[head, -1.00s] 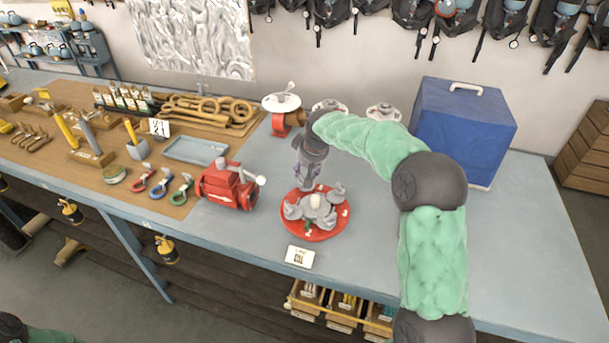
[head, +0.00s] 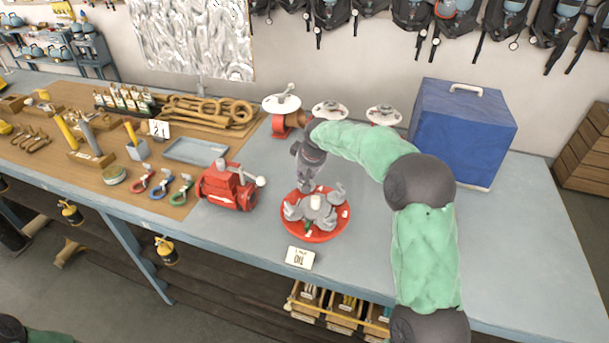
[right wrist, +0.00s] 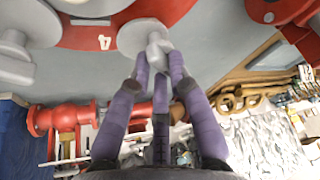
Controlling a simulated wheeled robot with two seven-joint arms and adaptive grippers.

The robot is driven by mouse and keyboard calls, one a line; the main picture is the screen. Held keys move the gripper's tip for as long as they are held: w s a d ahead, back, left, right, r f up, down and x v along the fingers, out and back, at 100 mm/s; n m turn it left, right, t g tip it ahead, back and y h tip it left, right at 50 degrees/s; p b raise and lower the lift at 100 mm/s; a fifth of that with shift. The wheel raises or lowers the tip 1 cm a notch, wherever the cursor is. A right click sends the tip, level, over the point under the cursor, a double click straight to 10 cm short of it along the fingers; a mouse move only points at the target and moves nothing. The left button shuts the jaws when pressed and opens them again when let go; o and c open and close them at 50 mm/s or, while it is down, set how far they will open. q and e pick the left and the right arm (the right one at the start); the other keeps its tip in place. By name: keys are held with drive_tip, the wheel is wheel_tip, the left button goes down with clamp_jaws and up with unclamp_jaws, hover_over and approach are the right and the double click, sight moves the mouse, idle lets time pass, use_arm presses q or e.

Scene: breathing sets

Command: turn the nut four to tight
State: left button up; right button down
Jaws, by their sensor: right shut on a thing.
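A red round flange (head: 343,222) lies on the bench with several grey nuts on wide round washers around a grey hub. In the right wrist view the red rim (right wrist: 90,36) carries a white tag with a 4 beside one grey nut (right wrist: 155,42). My right gripper (head: 308,186) comes down over the flange's far left part. In the right wrist view its purple fingers (right wrist: 158,72) are shut on that nut, which partly hides between them. My left gripper is out of view.
A red valve (head: 226,186) stands left of the flange, and a blue box (head: 462,135) stands at the back right. Red pipe fittings with grey discs (head: 330,109) stand behind. A small card (head: 300,257) lies in front. The bench at right is clear.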

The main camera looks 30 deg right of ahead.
drive_tip(key=m+h+b, duration=0.1)
drive_tip(key=m, duration=0.1)
drive_tip(key=m+h+b, duration=0.1)
drive_tip(key=m+b, duration=0.1)
drive_tip(key=m, duration=0.1)
drive_tip(key=shift+a+f+g, duration=0.15)
drive_tip(key=shift+a+g, duration=0.05)
drive_tip(key=shift+g, duration=0.1)
drive_tip(key=m+h+b, duration=0.1)
drive_tip(key=m, duration=0.2)
drive_tip(key=shift+a+g, duration=0.1)
drive_tip(key=shift+g, duration=0.3)
drive_tip(key=shift+m, duration=0.9)
drive_tip(key=m+g, duration=0.2)
drive_tip(key=m, duration=0.1)
drive_tip(key=shift+a+m+h, duration=0.15)
drive_tip(key=shift+m+h, duration=0.15)
drive_tip(key=shift+h, duration=0.1)
drive_tip(key=shift+w+m+g+p, duration=0.1)
drive_tip(key=shift+m+g+p, duration=0.7)
drive_tip(key=shift+m, duration=1.4)
